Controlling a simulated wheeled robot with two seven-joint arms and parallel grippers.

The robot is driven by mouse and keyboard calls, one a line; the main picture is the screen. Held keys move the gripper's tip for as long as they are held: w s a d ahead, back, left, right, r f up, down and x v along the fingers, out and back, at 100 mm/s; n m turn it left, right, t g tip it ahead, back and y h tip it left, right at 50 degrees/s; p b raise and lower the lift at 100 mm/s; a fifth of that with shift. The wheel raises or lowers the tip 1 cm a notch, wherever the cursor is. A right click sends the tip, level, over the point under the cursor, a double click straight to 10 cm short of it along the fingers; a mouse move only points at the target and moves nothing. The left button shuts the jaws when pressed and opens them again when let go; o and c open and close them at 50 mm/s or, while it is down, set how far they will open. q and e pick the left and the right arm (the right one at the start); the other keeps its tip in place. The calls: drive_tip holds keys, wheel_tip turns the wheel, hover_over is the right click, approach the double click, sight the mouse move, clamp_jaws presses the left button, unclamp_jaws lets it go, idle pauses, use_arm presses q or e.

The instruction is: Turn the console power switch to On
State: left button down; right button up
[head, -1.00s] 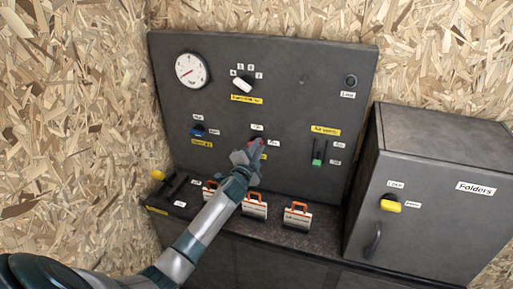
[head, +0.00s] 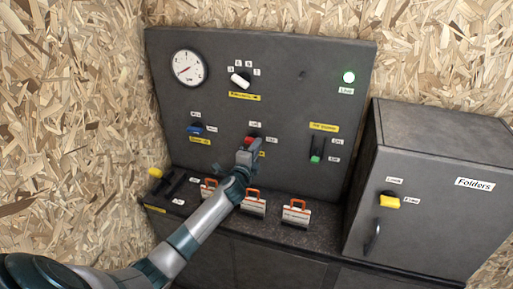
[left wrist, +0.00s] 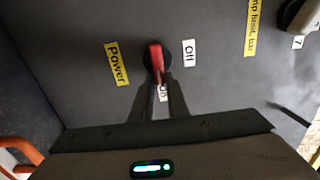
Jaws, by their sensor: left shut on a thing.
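The power switch (head: 248,139) has a red handle and sits low in the middle of the grey console (head: 290,85). In the left wrist view the red handle (left wrist: 155,58) points down the picture, toward the On label (left wrist: 163,93), which shows partly between the fingers. The Off label (left wrist: 189,53) is to its right and the yellow Power label (left wrist: 116,64) to its left. My left gripper (head: 246,147) is shut on the handle; its fingertips (left wrist: 161,86) hide the handle's end. My right gripper is not in view.
A gauge (head: 188,68), a white selector knob (head: 240,80), a blue switch (head: 195,129) and a green slider (head: 316,158) are on the console. Orange-handled clips (head: 296,212) stand on the ledge below. A grey Folders cabinet (head: 440,200) stands at the right.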

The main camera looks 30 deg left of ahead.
use_arm(q)
drive_tip(key=c, duration=1.7)
unclamp_jaws()
drive_tip(key=b+v, duration=0.4)
drive_tip(key=v, duration=1.3)
drive_tip(key=shift+s+f, duration=0.1)
drive_tip(key=shift+s, duration=0.1)
